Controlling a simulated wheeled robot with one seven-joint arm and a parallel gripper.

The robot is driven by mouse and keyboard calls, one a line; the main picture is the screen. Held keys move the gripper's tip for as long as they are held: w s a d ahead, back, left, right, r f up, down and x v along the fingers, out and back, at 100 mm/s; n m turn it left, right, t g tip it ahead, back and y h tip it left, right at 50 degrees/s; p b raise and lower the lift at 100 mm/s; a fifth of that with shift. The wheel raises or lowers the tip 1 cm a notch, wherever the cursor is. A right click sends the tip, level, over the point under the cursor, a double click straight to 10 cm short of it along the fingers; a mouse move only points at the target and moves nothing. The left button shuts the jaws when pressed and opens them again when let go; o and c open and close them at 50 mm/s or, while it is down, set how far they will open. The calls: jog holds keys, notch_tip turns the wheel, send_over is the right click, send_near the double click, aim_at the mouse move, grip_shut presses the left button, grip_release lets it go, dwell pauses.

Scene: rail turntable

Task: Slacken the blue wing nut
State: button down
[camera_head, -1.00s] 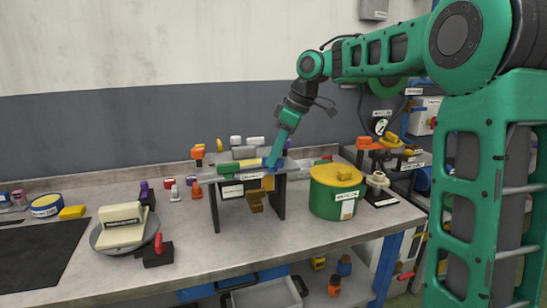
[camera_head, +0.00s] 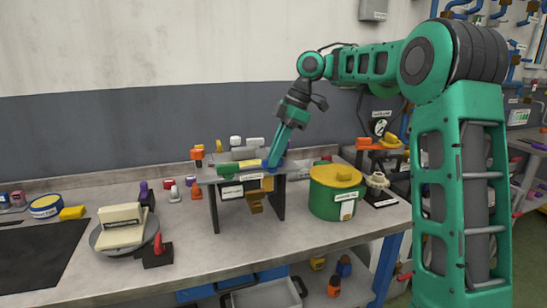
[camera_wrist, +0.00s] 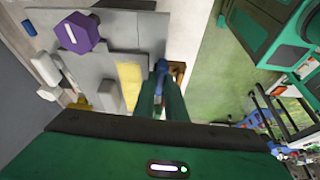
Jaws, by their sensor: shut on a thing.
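The blue wing nut (camera_wrist: 161,67) shows as a small blue piece at the fingertips in the wrist view, mostly hidden by the fingers. In the head view, only a bit of blue (camera_head: 265,164) shows at the right end of the small raised stand (camera_head: 206,178) on the bench. My gripper (camera_head: 271,162) reaches down to it from above, tilted. In the wrist view my gripper (camera_wrist: 161,88) is shut on the blue wing nut, next to a yellow block (camera_wrist: 128,82). How the nut sits on its stud is hidden.
A green drum with a yellow lid (camera_head: 336,174) stands close right of the stand. A scale with a cream top (camera_head: 121,226) and a red-handled block (camera_head: 157,252) stand at left. Several small coloured parts lie behind. A purple hexagonal knob (camera_wrist: 82,33) shows in the wrist view.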

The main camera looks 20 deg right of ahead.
jog(key=shift+w+d+r, duration=0.1)
jog(key=shift+w+d, duration=0.05)
jog(key=c, duration=1.8)
grip_release()
jog(key=v, duration=1)
jog(key=shift+r, duration=0.2)
jog(key=shift+d, duration=0.15)
